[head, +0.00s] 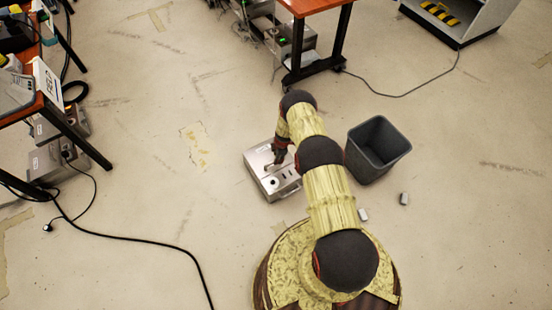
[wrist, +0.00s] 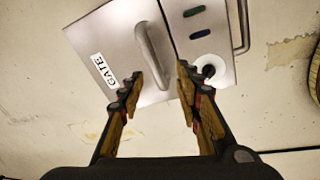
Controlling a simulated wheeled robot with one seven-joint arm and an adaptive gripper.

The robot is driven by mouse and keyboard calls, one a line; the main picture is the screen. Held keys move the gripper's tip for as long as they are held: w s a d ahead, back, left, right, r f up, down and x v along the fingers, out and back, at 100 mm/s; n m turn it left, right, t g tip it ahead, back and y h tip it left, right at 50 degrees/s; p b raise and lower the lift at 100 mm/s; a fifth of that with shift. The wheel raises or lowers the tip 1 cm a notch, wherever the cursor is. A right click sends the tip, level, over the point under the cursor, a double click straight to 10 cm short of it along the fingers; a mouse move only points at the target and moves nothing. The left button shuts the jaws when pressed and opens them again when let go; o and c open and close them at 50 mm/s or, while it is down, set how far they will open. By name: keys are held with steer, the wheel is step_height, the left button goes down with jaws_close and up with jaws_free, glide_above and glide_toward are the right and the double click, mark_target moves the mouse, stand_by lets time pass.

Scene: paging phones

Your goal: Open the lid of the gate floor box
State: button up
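The gate floor box (head: 262,180) is a low silver metal box on the floor, left of my arm in the head view. In the wrist view its lid (wrist: 105,45) is a flat metal plate with a "GATE" label (wrist: 103,71), and it looks shut. A curved bar handle (wrist: 148,50) stands on the lid. My gripper (wrist: 158,76) is open, its fingertips on either side of the handle's near end in the picture. I cannot tell whether the fingers are down around it or still above it. In the head view my gripper (head: 279,152) is over the box.
Beside the lid is a panel with dark slots (wrist: 196,22) and a round white-rimmed socket (wrist: 211,69). A dark bin (head: 376,150) stands right of my arm. Two small grey objects (head: 404,199) (head: 363,214) lie near it. A black cable (head: 140,238) crosses the floor at left.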

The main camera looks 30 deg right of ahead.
steer(key=f+n+b, duration=0.1)
steer(key=f, duration=0.1)
steer(key=w+f+n+b, duration=0.1)
steer(key=f+b, duration=0.1)
steer(key=f, duration=0.1)
steer(key=w+d+f+n+b, duration=0.1)
steer(key=f, duration=0.1)
steer(key=shift+w+f+n, duration=0.2)
steer(key=shift+f+n, duration=0.1)
steer(key=shift+c, duration=1)
jaws_close()
steer(key=shift+r, duration=0.1)
